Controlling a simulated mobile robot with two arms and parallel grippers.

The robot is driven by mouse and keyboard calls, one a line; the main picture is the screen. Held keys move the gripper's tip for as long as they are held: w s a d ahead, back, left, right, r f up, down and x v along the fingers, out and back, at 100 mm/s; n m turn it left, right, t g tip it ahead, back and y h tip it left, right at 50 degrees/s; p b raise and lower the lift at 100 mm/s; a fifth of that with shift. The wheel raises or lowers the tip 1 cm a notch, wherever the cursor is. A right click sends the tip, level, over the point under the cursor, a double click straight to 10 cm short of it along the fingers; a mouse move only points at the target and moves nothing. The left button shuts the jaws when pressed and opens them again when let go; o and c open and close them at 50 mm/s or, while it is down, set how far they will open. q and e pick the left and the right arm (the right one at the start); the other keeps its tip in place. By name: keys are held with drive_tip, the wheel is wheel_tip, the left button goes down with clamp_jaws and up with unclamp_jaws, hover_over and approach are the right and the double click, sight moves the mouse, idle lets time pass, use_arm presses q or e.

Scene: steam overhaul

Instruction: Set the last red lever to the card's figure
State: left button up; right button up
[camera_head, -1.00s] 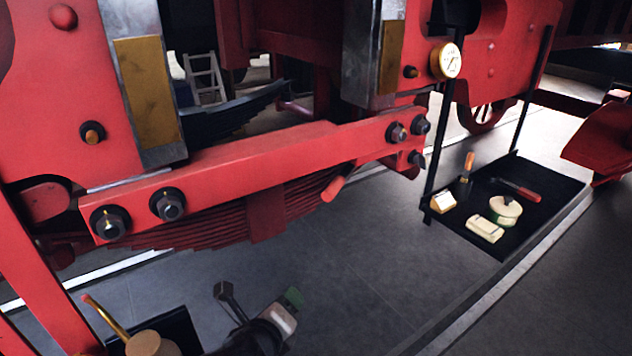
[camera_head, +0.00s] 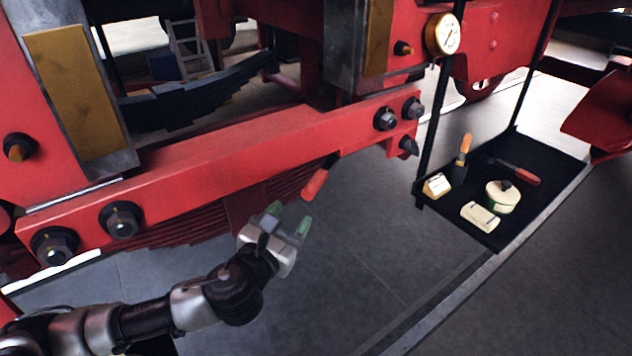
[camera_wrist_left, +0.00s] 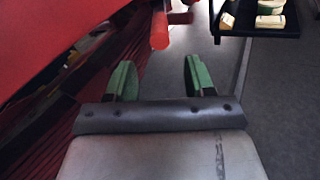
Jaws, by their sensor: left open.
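A red lever (camera_head: 316,182) with a black shaft hangs tilted below the red beam, in the middle of the head view. It also shows at the top of the left wrist view (camera_wrist_left: 160,32). My left gripper (camera_head: 289,217) is open and empty, with green fingertips. It is just below and left of the lever's handle, apart from it. In the left wrist view the lever is beyond the open fingers (camera_wrist_left: 160,76), roughly between them in the picture. A small wedge-shaped block with a pale face (camera_head: 437,186) stands on the tray; any figure on it is too small to read.
A round gauge (camera_head: 443,35) is mounted above right of the beam (camera_head: 250,140). A black hanging tray (camera_head: 535,215) at the right holds an orange-handled tool (camera_head: 462,155), a round tin (camera_head: 502,196), a pale block (camera_head: 480,217) and a red-handled tool (camera_head: 518,173). The floor between is clear.

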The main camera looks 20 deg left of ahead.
sight(311, 189)
use_arm(q)
drive_tip(key=shift+w+d+r, duration=0.1)
drive_tip(key=shift+w+r, duration=0.1)
drive_tip(key=shift+w, duration=0.3)
drive_tip(key=w, duration=0.2)
drive_tip(key=w+p, duration=0.1)
drive_tip(key=w, duration=0.2)
drive_tip(key=w+d+p, duration=0.1)
drive_tip(key=w, duration=0.2)
drive_tip(key=shift+f, duration=0.1)
clamp_jaws()
